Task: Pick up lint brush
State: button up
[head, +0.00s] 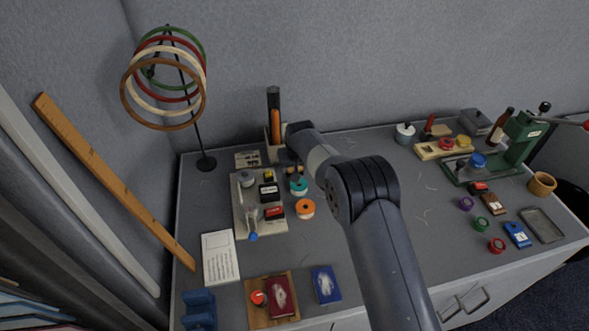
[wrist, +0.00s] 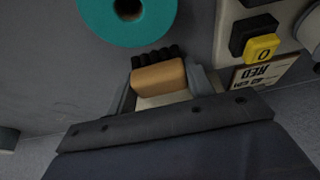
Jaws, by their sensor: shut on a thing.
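The lint brush (wrist: 158,77), a tan block with a row of black bristles, sits between my fingers in the wrist view. My gripper (wrist: 164,88) is shut on it, with a grey finger on each side. The bristles point away from my palm, close to a teal roll. In the head view, my arm reaches to the back left of the table and mostly hides the gripper and brush. I cannot tell whether the brush touches the table.
The teal roll (head: 298,186) and an orange roll (head: 305,208) stand close by. A pale board (head: 242,222) with stamps lies left of them. A ring stand (head: 206,163) is at the back left. A green press (head: 520,135) stands far right. The table's middle right is fairly clear.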

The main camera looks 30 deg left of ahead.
jog(key=shift+c, duration=0.8)
jog(key=shift+r, duration=0.1)
notch_tip(320, 180, up, 10)
jog(key=shift+f+b, duration=0.1)
jog(key=shift+b, duration=0.65)
jog(key=o, duration=0.4)
jog(key=c, duration=0.3)
